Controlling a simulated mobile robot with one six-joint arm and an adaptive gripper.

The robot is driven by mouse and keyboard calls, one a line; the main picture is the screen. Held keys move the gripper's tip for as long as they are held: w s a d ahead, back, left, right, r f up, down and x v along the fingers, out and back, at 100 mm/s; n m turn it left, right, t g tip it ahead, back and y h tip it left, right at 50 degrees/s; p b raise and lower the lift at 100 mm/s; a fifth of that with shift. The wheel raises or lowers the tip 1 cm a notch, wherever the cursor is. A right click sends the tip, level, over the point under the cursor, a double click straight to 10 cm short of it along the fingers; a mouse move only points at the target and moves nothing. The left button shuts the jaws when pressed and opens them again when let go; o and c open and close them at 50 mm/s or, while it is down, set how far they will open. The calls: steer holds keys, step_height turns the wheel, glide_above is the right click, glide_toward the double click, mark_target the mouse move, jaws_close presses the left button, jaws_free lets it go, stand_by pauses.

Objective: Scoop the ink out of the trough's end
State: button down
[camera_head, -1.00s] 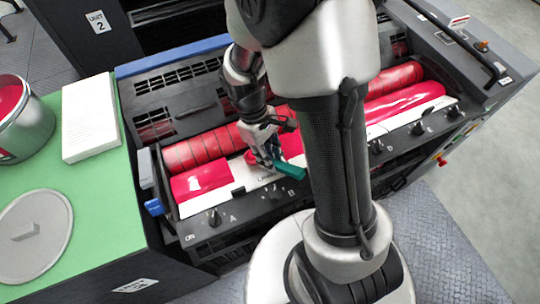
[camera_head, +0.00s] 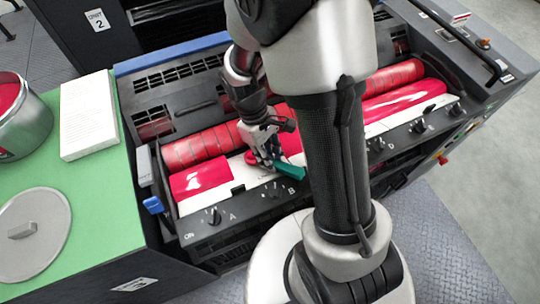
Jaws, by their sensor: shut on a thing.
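The ink trough (camera_head: 215,193) runs along the front of the press, pale where bare. Glossy red ink (camera_head: 200,179) lies in its left end, and more red ink (camera_head: 405,100) lies in its right part. A long red roller (camera_head: 190,148) lies behind the trough. My gripper (camera_head: 268,163) is over the trough, right of the left ink, shut on a teal-handled tool (camera_head: 289,171). Red shows at the tool's left side, by the fingers. Whether the tool touches the trough is hard to tell. My arm hides the trough's middle.
Knobs on the front rail include one marked A (camera_head: 214,216). At left, a green-topped bench (camera_head: 100,205) holds an open ink can (camera_head: 25,125), a round lid (camera_head: 30,235) and a white paper stack (camera_head: 88,118). A dark raised guard stands behind the roller.

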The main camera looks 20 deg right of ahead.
mark_target(275, 163)
steer(key=shift+r, duration=0.1)
step_height(275, 163, up, 5)
steer(key=p, duration=0.4)
steer(key=shift+f, duration=0.3)
steer(key=a+p, duration=0.1)
steer(key=a, duration=1.5)
steer(key=shift+f+b, duration=0.85)
steer(key=shift+f, duration=0.9)
steer(key=shift+s+d, duration=0.1)
steer(key=shift+s, duration=0.05)
